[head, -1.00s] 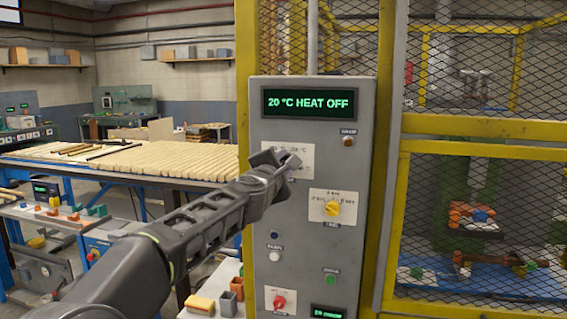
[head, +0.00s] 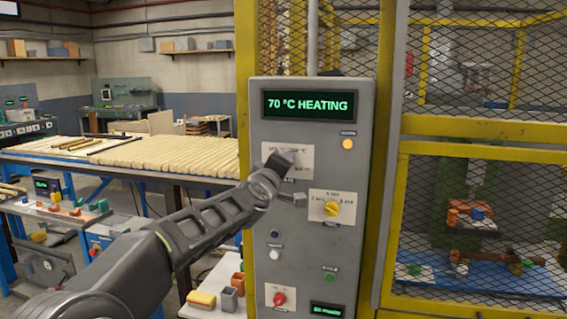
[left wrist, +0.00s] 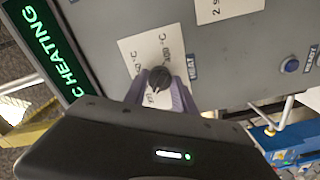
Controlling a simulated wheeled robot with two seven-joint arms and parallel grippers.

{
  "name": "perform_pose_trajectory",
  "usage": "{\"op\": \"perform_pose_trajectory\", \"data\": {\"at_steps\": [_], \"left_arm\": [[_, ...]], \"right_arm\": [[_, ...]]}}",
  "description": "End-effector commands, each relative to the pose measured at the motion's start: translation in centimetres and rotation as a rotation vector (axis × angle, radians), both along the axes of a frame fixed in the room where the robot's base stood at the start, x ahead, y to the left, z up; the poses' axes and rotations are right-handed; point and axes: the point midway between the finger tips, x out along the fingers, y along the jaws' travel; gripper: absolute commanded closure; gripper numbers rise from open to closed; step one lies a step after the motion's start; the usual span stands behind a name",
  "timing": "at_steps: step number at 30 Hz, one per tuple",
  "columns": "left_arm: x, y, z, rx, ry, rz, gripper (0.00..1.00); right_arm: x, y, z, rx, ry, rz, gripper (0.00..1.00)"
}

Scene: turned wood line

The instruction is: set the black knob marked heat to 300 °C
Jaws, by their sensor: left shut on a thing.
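The black heat knob (left wrist: 159,80) sits on a white scale plate marked in °C, with a HEAT label beside it, in the left wrist view. My left gripper (left wrist: 160,92) is shut on the knob, one finger on each side. In the head view my left gripper (head: 283,165) covers the knob on the plate (head: 305,160). The panel display (head: 310,104) reads 70 °C HEATING; part of it also shows in the left wrist view (left wrist: 50,45). The knob's exact pointer reading is too small to tell. My right gripper is not in view.
Below on the grey panel (head: 262,215) are a yellow selector knob (head: 331,208), a red knob (head: 279,298), and white, blue and green buttons. An amber lamp (head: 347,144) glows. A yellow mesh guard stands to the right. A workbench with wooden pieces lies to the left.

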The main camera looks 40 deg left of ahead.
Motion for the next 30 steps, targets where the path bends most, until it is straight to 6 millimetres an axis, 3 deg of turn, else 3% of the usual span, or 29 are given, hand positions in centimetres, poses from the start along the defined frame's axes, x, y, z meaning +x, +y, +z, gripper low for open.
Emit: {"op": "perform_pose_trajectory", "data": {"at_steps": [9,24,25,30], "left_arm": [[0.06,-0.08,-0.21,0.129,0.05,-0.002,1.0],[0.07,-0.07,-0.31,0.149,0.057,-0.002,1.0],[0.07,-0.07,-0.31,0.148,0.056,-0.002,0.66],[0.04,-0.04,-0.21,0.148,0.055,-0.002,0.52]], "right_arm": [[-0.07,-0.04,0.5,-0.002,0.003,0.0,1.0],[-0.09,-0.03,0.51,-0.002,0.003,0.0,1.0],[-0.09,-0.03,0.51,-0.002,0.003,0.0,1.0],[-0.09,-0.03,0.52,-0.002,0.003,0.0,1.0]]}}
